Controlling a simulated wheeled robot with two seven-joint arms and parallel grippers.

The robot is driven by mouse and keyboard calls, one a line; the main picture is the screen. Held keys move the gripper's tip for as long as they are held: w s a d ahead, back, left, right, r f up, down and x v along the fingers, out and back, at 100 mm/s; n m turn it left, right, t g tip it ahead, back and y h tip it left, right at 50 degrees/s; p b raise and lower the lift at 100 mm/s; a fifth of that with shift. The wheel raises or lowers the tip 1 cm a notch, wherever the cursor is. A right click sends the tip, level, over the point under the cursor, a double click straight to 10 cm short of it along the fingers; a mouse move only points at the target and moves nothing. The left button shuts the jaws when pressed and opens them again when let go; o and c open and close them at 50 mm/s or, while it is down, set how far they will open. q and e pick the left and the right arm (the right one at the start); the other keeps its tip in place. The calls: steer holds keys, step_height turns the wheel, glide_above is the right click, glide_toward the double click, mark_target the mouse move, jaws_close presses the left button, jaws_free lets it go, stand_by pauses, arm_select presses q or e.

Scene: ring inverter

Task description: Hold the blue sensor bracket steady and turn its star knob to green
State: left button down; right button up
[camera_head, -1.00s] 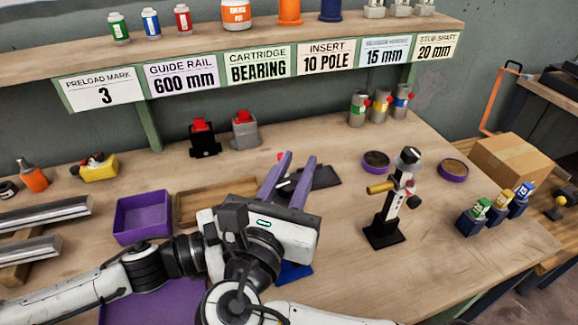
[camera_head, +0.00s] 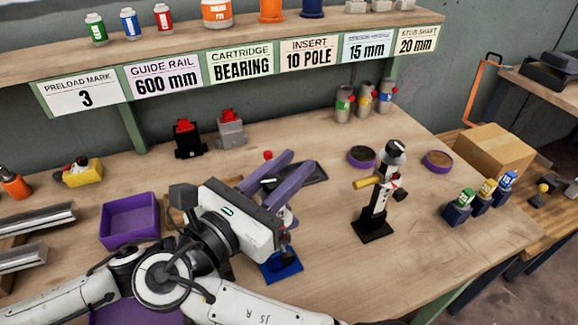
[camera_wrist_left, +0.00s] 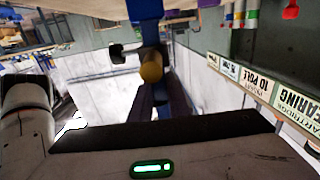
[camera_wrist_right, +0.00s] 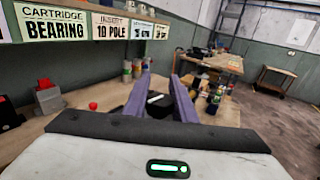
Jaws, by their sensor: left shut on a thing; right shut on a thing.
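The blue sensor bracket (camera_head: 282,268) stands on the bench; only its blue base shows clearly in the head view, as my right gripper covers most of it. In the left wrist view its blue post (camera_wrist_left: 145,10) is at the top, with a yellow cylinder end (camera_wrist_left: 151,69) below. My left gripper is low at the bracket, largely hidden in the head view, its fingers (camera_wrist_left: 160,98) shut on it. My right gripper (camera_head: 300,172) is above, shut on the star knob. The right wrist view shows a black, white-marked part (camera_wrist_right: 159,102), apparently the knob, between the purple fingers; green is not visible.
Small purple dishes (camera_head: 437,161) and capped blocks (camera_head: 458,210) stand farther right.

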steer(key=shift+w+d, duration=0.1)
steer(key=o, duration=1)
steer(key=shift+o, duration=0.2)
